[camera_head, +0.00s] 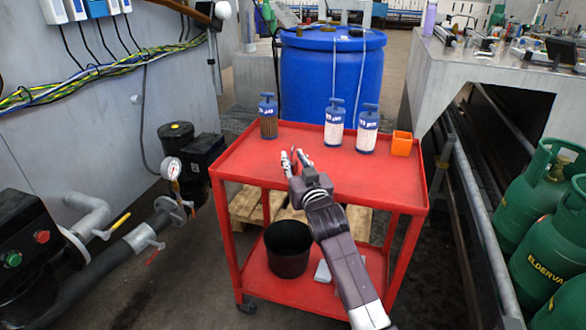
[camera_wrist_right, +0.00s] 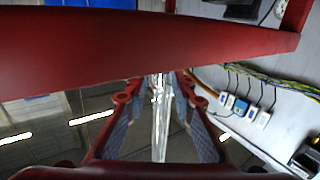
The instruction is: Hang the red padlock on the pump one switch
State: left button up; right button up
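My right gripper (camera_head: 294,157) is above the left front part of the red cart's top, its two fingers apart. In the right wrist view the fingers (camera_wrist_right: 165,85) are also apart, with a bright shiny streak between them that I cannot identify. I cannot make out a red padlock in either view. Several blue-and-white switch boxes (camera_head: 75,9) with hanging cables are on the grey wall at the upper left. They also show in the wrist view (camera_wrist_right: 240,107), upside down. I cannot tell which belongs to pump one. My left gripper is not in view.
The red cart (camera_head: 350,178) carries blue-capped containers (camera_head: 334,125) and an orange box (camera_head: 402,144); a black bucket (camera_head: 288,250) is on its lower shelf. A black pump with pipes (camera_head: 95,240) is left, a blue barrel (camera_head: 330,75) behind, green gas cylinders (camera_head: 545,220) right.

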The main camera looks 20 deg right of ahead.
jog(key=shift+w, duration=0.35)
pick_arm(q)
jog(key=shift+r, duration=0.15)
pick_arm(e)
jog(key=shift+c, duration=0.2)
grip_shut()
